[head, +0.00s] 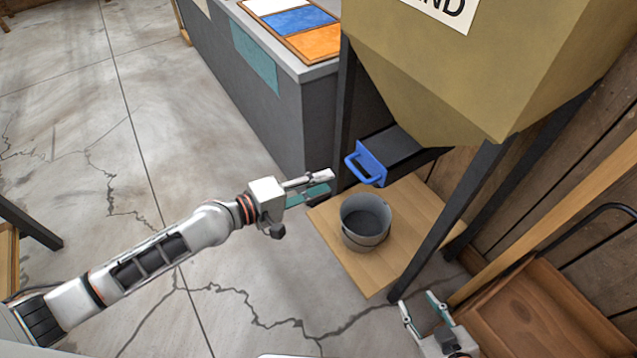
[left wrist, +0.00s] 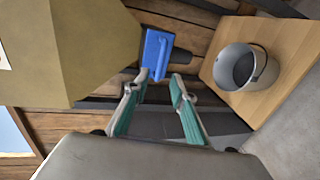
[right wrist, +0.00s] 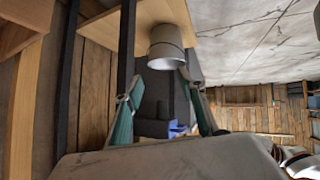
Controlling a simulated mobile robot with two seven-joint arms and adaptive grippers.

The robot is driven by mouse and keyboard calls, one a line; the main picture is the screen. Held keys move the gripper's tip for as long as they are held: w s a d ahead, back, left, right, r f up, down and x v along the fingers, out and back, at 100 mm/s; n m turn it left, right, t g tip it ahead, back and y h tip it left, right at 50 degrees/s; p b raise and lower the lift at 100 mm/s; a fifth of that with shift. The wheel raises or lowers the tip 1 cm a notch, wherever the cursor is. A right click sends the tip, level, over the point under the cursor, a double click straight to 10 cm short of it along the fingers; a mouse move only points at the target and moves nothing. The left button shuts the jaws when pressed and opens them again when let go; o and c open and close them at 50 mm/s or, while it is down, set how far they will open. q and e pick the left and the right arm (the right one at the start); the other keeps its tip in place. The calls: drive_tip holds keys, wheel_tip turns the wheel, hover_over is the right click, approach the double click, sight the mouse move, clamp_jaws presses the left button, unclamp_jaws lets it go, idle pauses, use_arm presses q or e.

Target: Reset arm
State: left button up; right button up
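My left gripper (head: 324,183) reaches in from the left, just left of the hopper's blue handle (head: 366,164), and touches nothing that I can see. Its fingers are apart and empty in the left wrist view (left wrist: 155,84); the blue handle (left wrist: 156,54) shows beyond them. My right gripper (head: 419,304) is low at the bottom right, in front of a hopper leg. Its fingers are apart and empty in the right wrist view (right wrist: 158,85); the bucket (right wrist: 166,46) shows beyond them.
The grey metal bucket (head: 365,221) stands upright on a wooden board (head: 361,272) below the tan hopper (head: 470,60); its inside looks dark grey. A grey counter (head: 235,75) stands behind. A wooden cart (head: 535,310) is at lower right. The concrete floor at left is largely clear.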

use_arm(q)
drive_tip(key=shift+s+a, duration=0.15)
drive_tip(key=shift+s, duration=0.1)
use_arm(e)
drive_tip(key=shift+r, duration=0.1)
idle(0.3)
use_arm(q)
drive_tip(key=s+a+f+m+y+p, duration=0.3)
drive_tip(key=s+a+f+m+y, duration=0.2)
drive_tip(key=s+a, duration=0.3)
drive_tip(key=s+a+f+m+t+y+p, duration=0.1)
drive_tip(key=s+a+f+m+y+p, duration=0.2)
drive_tip(key=s+a, duration=0.6)
drive_tip(key=s+f+m+y, duration=0.2)
drive_tip(key=s+m, duration=0.1)
drive_tip(key=s, duration=0.2)
drive_tip(key=shift+s+f+m+p, duration=0.2)
drive_tip(key=shift+m+p, duration=0.1)
drive_tip(key=shift+p, duration=0.1)
use_arm(e)
drive_tip(key=r, duration=0.1)
drive_tip(key=a+r, duration=0.1)
drive_tip(key=r, duration=0.2)
drive_tip(key=shift+s+a+r, duration=0.2)
drive_tip(key=shift+s+a, duration=0.05)
drive_tip(key=shift+s, duration=0.05)
